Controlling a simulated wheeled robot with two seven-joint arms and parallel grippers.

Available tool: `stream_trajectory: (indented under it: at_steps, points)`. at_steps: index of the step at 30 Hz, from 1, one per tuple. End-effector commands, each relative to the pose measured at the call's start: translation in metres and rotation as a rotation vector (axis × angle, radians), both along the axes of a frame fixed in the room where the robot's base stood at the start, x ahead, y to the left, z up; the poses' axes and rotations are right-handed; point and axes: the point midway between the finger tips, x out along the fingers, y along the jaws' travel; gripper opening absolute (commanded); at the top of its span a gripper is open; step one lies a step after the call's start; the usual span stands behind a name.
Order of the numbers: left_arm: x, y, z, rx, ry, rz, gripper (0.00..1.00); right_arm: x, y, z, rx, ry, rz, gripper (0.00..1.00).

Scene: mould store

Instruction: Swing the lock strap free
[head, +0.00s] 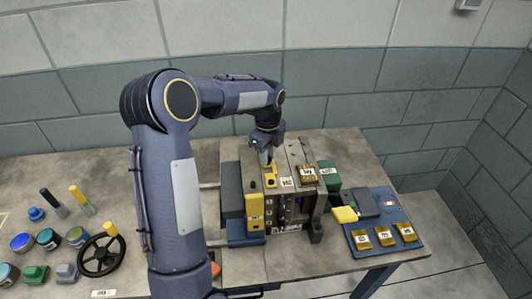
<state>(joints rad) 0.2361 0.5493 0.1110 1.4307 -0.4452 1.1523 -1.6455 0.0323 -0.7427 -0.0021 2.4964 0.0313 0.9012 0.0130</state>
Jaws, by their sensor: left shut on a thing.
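A grey block-shaped mould (295,155) stands on the table. My left gripper (267,160) reaches down over the mould's top left part. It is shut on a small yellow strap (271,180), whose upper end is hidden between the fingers. A second, upright yellow plate (255,213) with dark holes sits on the mould's front left side. I cannot tell whether the two yellow parts are joined. My right gripper is not in view.
A blue tray (376,223) holds several brass blocks. A black handwheel (103,254), jars and markers lie at the left. The table's back right (350,148) is clear.

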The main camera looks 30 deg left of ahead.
Motion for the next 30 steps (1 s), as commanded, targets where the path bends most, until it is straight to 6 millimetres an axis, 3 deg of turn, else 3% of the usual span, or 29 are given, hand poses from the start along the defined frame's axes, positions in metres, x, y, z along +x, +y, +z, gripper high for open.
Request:
stream_trajectory:
  at_steps: [11, 12, 17, 25, 30]
  points:
    - [0.001, -0.001, 0.001, 0.000, -0.004, -0.008, 0.00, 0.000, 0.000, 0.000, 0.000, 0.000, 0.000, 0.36]
    - [0.001, -0.001, 0.001, -0.001, -0.005, -0.008, 0.25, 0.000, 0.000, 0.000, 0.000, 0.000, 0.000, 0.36]
    - [0.001, -0.001, 0.001, 0.000, -0.003, -0.007, 0.44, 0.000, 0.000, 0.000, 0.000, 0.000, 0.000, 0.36]
    - [0.001, -0.001, 0.001, 0.000, -0.002, -0.005, 0.44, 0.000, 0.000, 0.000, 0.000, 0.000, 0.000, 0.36]
    - [0.002, -0.001, 0.020, 0.000, -0.006, -0.005, 0.44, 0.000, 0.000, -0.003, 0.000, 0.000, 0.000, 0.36]
